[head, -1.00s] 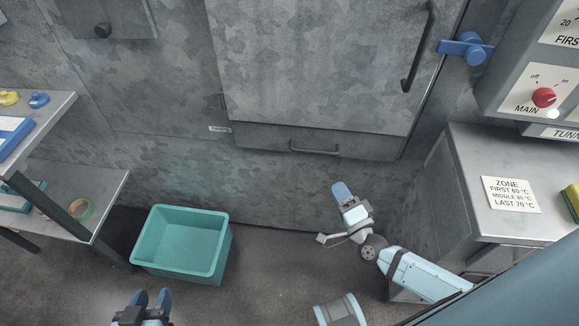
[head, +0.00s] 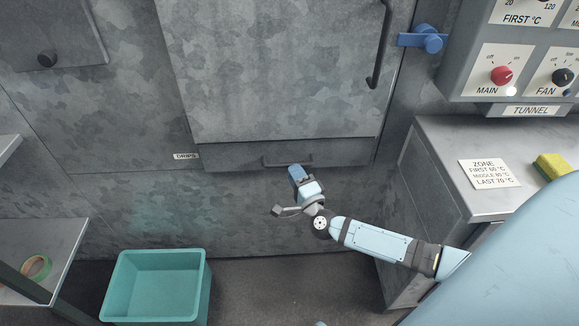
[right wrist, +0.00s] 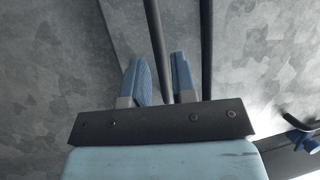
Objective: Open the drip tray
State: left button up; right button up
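The drip tray (head: 230,158) is a low grey drawer front under the large grey panel, beside a small "DRIPS" label (head: 186,156). It looks shut. Its dark bar handle (head: 272,161) runs sideways, and my right gripper (head: 296,168) is at its right part, partly covering it. In the right wrist view my right gripper (right wrist: 157,65) has its two blue fingers apart. A dark bar (right wrist: 154,35) shows in the gap between them, and a second dark bar lies right of the fingers. I cannot tell whether the fingers touch the handle. My left gripper is out of view.
A teal crate (head: 158,285) stands on the floor at lower left. A grey cabinet (head: 440,190) with a zone sign and a yellow sponge (head: 553,167) is at right. A long door handle (head: 381,45) and blue latch (head: 424,39) are above. A shelf (head: 45,255) is at left.

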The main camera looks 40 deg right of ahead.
aim_at(290, 164)
jog(key=x, duration=0.3)
jog(key=shift+w, duration=0.35)
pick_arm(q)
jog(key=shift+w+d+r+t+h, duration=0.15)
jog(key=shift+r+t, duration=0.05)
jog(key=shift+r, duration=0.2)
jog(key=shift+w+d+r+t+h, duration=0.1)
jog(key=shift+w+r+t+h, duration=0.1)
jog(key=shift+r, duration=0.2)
pick_arm(e)
jog(key=shift+w+r, duration=0.1)
grip_shut()
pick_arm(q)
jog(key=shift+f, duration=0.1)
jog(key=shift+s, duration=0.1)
